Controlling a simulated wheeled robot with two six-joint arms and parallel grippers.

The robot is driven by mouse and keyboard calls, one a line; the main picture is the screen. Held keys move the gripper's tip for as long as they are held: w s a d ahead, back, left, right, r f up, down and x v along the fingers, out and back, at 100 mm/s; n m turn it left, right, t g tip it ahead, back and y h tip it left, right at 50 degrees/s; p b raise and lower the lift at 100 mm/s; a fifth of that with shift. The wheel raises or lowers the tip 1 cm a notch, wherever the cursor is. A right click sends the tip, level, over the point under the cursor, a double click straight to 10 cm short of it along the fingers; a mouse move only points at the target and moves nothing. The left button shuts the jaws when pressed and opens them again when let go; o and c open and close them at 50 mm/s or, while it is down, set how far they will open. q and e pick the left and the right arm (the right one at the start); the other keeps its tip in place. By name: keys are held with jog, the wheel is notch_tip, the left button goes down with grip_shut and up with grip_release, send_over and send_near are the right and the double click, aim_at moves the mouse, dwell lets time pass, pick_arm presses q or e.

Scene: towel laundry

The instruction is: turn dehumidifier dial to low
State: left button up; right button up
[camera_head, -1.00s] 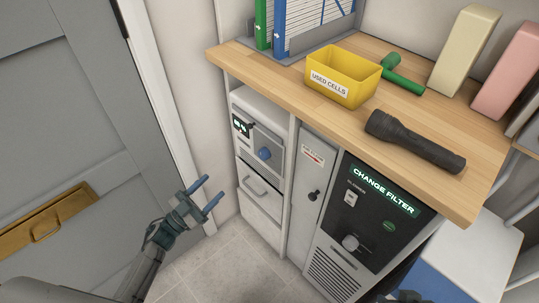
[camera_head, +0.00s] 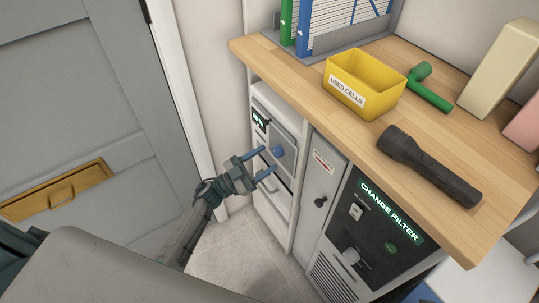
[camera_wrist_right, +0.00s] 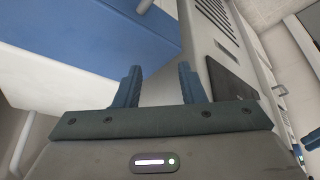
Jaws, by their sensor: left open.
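A blue dial (camera_head: 278,152) sits on the grey front of a small unit (camera_head: 286,136) in the white cabinet below the counter, beside a small lit display (camera_head: 260,121). I cannot read a label naming the dehumidifier or the dial's marks. My left gripper (camera_head: 268,162) is open and empty, its blue fingers pointing at this unit and close to the dial in the picture. Whether a finger touches it I cannot tell. My right gripper (camera_wrist_right: 158,74) is open with nothing between its fingers in the right wrist view.
A narrow panel with a black knob (camera_head: 320,202) stands between. The wooden counter (camera_head: 310,75) overhangs, bearing a yellow bin (camera_head: 350,80) and black flashlight (camera_head: 430,168). A grey door (camera_head: 90,110) is left.

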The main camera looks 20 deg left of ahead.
aim_at(277, 152)
pick_arm(q)
jog(key=shift+x, duration=1.2)
pick_arm(e)
jog(key=shift+s+r, duration=0.1)
jog(key=shift+r, duration=0.05)
pick_arm(q)
jog(key=c, duration=1)
jog(key=shift+o, duration=0.2)
